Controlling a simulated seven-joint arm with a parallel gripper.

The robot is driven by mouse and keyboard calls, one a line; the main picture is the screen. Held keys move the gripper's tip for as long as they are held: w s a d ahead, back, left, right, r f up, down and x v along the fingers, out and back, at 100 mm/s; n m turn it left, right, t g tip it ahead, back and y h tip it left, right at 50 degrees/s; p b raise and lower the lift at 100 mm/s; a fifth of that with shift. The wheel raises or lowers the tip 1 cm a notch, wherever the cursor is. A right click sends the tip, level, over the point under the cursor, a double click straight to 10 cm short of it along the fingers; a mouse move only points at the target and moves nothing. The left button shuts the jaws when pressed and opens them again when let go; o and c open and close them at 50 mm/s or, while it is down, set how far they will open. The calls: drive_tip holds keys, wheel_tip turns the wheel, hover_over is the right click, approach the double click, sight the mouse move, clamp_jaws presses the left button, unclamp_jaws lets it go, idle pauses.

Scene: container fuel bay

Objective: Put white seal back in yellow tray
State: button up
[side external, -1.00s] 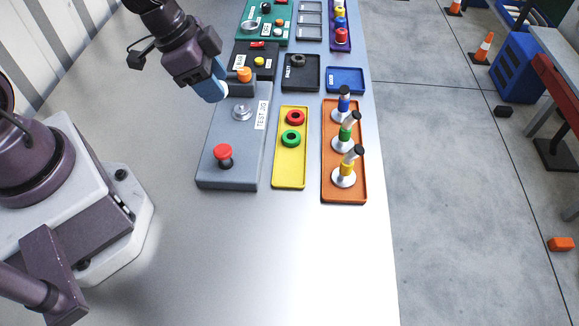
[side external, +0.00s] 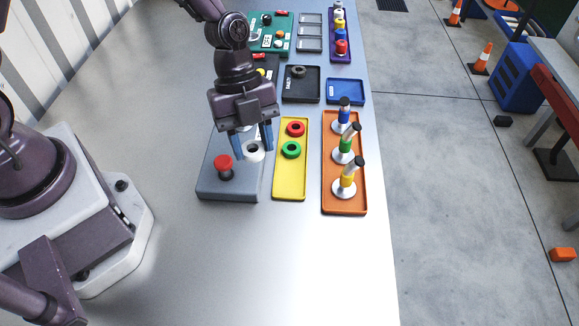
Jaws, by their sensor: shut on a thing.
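My gripper (side external: 254,150), with blue fingers, is shut on a white ring, the white seal (side external: 255,153). It holds the seal over the right part of the grey test jig (side external: 232,188), left of the yellow tray. The gap between the seal and the jig is hard to judge. The yellow tray (side external: 290,180) holds a red seal (side external: 296,129) and a green seal (side external: 292,150). The front part of the tray is bare.
A red knob (side external: 224,163) stands up from the jig just left of the seal. An orange tray (side external: 345,204) with several upright coloured-collar parts lies right of the yellow tray. Black (side external: 288,94) and blue (side external: 345,101) trays lie behind. The front table is clear.

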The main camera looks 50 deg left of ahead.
hover_over(292, 186)
drive_tip(key=a, duration=0.1)
wheel_tip(292, 186, down, 6)
drive_tip(key=shift+w+a+f, duration=0.1)
drive_tip(key=shift+a+f, duration=0.05)
drive_tip(key=shift+f, duration=0.05)
drive_tip(key=shift+w+f, duration=0.1)
drive_tip(key=shift+f, duration=1.5)
drive_tip(key=shift+f, duration=0.1)
drive_tip(key=shift+f, duration=0.45)
drive_tip(key=shift+f, duration=0.1)
